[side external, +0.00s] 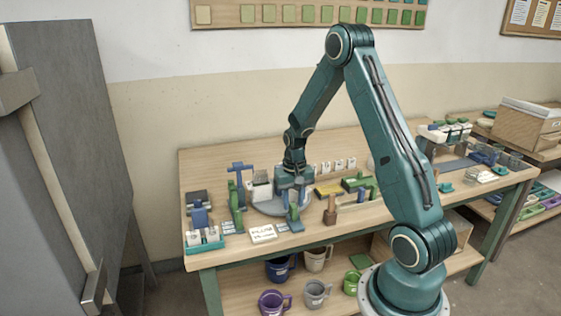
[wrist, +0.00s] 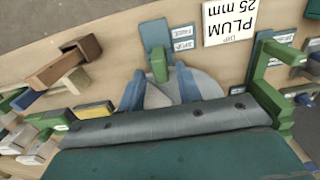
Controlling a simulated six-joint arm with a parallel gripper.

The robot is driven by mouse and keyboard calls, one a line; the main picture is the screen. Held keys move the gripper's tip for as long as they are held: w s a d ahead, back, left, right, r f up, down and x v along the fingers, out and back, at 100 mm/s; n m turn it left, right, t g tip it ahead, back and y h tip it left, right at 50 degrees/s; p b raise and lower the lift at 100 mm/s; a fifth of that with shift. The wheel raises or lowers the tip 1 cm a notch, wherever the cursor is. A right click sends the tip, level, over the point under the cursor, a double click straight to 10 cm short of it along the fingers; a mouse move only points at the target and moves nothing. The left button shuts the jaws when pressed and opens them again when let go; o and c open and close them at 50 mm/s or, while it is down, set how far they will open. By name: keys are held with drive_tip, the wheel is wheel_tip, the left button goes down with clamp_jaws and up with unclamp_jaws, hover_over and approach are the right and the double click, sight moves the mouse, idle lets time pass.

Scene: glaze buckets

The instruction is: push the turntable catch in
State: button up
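The turntable is a grey disc (side external: 268,208) on the bench; it also shows behind my fingers in the wrist view (wrist: 207,84). At its front edge stands the catch, a green upright piece (side external: 293,212) on a blue labelled base plate. In the wrist view the green catch (wrist: 158,64) appears between and just past my two blue fingertips. My gripper (side external: 295,184) points down over the turntable, behind the catch. In the wrist view my gripper (wrist: 159,82) has its fingers apart with nothing held. Whether a finger touches the catch cannot be told.
A white card reading "PLUM DIP 25 mm" (wrist: 229,20) lies beside the catch plate. A green clamp (side external: 237,205) with a blue handle stands left of the turntable. A brown wooden block (side external: 330,212) stands to the right. Mugs (side external: 273,302) sit on the lower shelf.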

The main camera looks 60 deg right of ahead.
sight(293, 205)
drive_tip(key=shift+r, duration=2.75)
drive_tip(key=shift+r, duration=0.1)
drive_tip(key=shift+a+r, duration=0.15)
drive_tip(key=s+a+r+n+t, duration=0.2)
drive_tip(key=s+a+r+n, duration=0.15)
drive_tip(key=a+r, duration=1)
drive_tip(key=s+a+r+n+t, duration=0.3)
drive_tip(key=s+a+r+n, duration=0.2)
drive_tip(key=s+a, duration=0.5)
drive_tip(key=shift+s+a+r+t, duration=0.15)
drive_tip(key=shift+s+r+t, duration=0.25)
drive_tip(key=shift+s, duration=0.95)
